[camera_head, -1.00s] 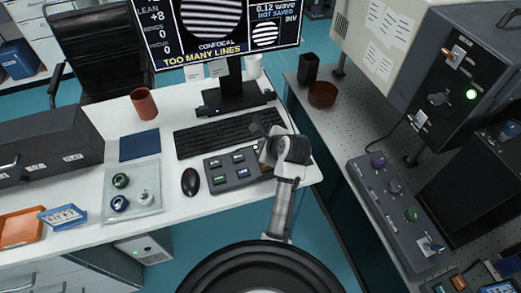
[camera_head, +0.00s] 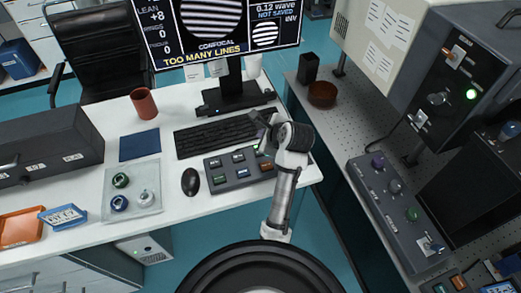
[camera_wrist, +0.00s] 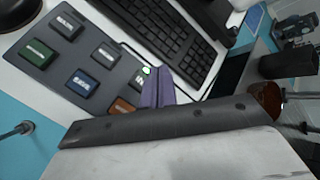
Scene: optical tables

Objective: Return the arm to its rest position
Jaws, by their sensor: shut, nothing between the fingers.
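My arm reaches up from the bottom of the head view over the right end of the white desk (camera_head: 200,205). My gripper (camera_head: 262,130) is above the area between the keyboard and the button panel. Its shut fingers also show in the wrist view (camera_wrist: 157,88), with nothing between them. In the wrist view the fingers hide part of the gap between the button panel (camera_wrist: 75,60) and the keyboard (camera_wrist: 160,30). Whether the gripper touches anything beneath it is hard to tell, but it seems raised.
The monitor (camera_head: 235,85) stands behind the keyboard, with a mouse (camera_head: 190,181) left of the button panel. A red cup (camera_head: 144,103) and a tray of optics (camera_head: 132,188) are further left. An optical table (camera_head: 345,120) with instruments is at right, across a gap.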

